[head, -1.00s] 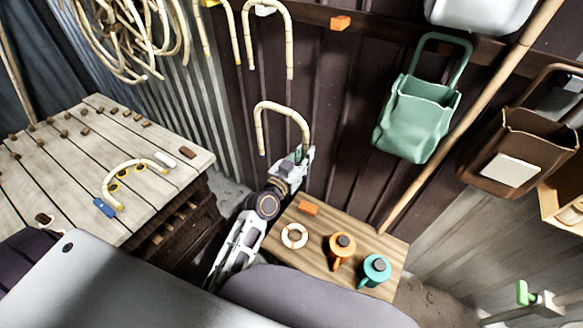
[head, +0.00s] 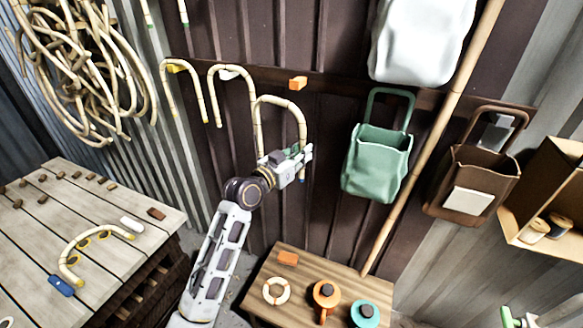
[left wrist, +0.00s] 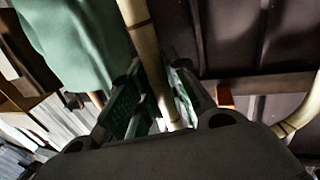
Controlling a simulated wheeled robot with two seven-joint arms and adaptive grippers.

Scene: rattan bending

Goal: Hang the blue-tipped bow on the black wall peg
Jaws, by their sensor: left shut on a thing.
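My left gripper (head: 300,158) is shut on a pale, curved rattan bow (head: 278,99). It holds the bow upright by its right leg, arch on top, in front of the dark wall. A small bluish tip shows below the fingers. In the left wrist view, the bow's pale rod (left wrist: 144,58) runs down between the fingers. I cannot make out a black peg; the rail (head: 335,90) is partly hidden by the bow and bags. An orange peg (head: 298,83) shows just above the bow. A green-and-white part at the bottom right edge may be my right gripper; its jaws are unclear.
Two bows hang to the left, on a yellow peg (head: 178,68) and a white peg (head: 229,74). A green bag (head: 377,160) hangs close to the right. A long pole (head: 430,150) leans beyond it. A small table (head: 255,310) with cups stands below; a workbench (head: 95,230) is at left.

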